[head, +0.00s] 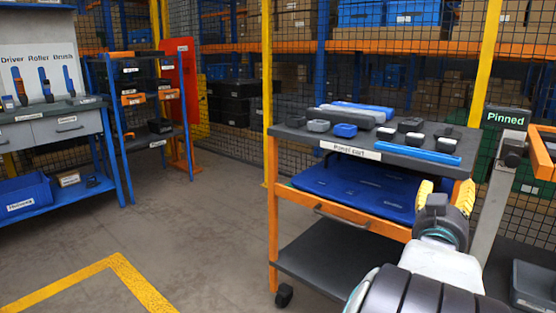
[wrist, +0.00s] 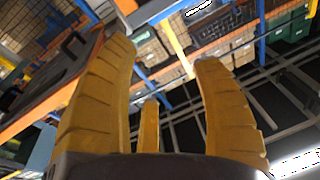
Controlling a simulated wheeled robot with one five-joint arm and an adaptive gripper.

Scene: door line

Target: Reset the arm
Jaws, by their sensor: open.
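My gripper (head: 446,196) shows at the lower right of the head view, in front of the panel cart's right end. Its yellow fingers stand apart with nothing between them. In the wrist view my gripper (wrist: 165,85) has its fingers spread, and the view through them is tilted, with shelves and mesh behind. My arm's white and dark links rise from the bottom right of the head view.
The panel cart (head: 385,154) carries several grey and blue parts on top. A post labelled "Pinned" (head: 506,117) with an orange piece (head: 541,150) stands right of my gripper. A workbench (head: 45,130) and rack stand left. The floor (head: 190,240) between is clear.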

